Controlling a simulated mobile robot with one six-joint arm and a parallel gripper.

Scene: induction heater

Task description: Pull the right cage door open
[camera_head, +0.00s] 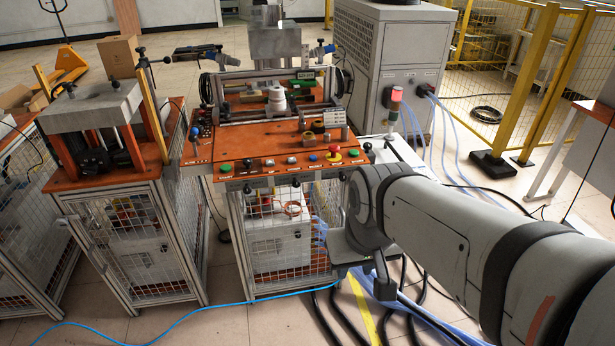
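The middle workbench has an orange top and a wire-mesh cage below it. The mesh front (262,222) of this cage stands upright in its metal frame and looks closed. Its right edge, near my arm, is partly hidden, and I cannot make out a handle. A pale box (278,248) and coiled orange tubing show behind the mesh. My gripper (383,288) points down at the right front corner of this bench, at the end of my grey arm. It looks empty, but its fingers are too small and overlapped to tell whether they are open.
A second mesh-caged stand (135,235) with a press on top is at the left. Blue and black hoses (400,310) lie on the floor below my gripper. A blue cable (185,335) crosses the floor in front. A grey chiller cabinet (385,60) stands behind right.

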